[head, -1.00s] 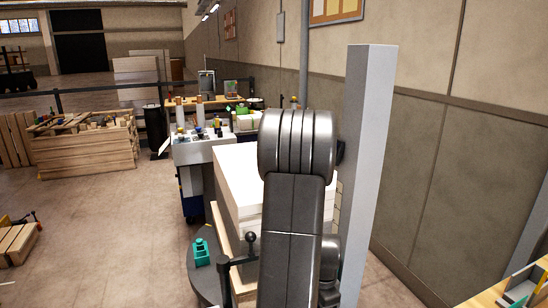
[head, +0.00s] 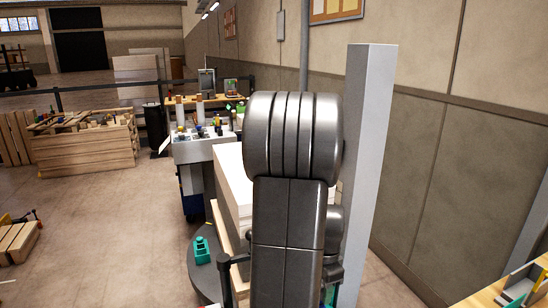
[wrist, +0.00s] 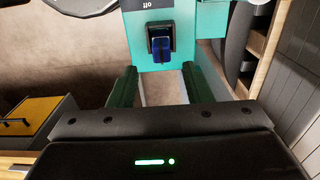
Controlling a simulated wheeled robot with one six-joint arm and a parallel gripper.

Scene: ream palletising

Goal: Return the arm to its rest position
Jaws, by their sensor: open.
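My arm stands upright in the middle of the head view and hides much of what is behind it. My gripper (wrist: 160,88) shows in the wrist view, its two dark green fingers apart with nothing seen between them. Beyond it is a teal panel (wrist: 184,45) with a dark blue switch; I cannot tell what it belongs to. In the head view a white stack of reams (head: 228,172) rests on a wooden pallet (head: 226,240), largely hidden behind the arm.
A round grey base (head: 203,280) with a teal object (head: 202,250) lies left of the pallet. A pale post (head: 367,150) stands close right of my arm, before the wall. A white workstation (head: 198,150) and wooden crate (head: 85,150) stand behind. The left floor is mostly clear.

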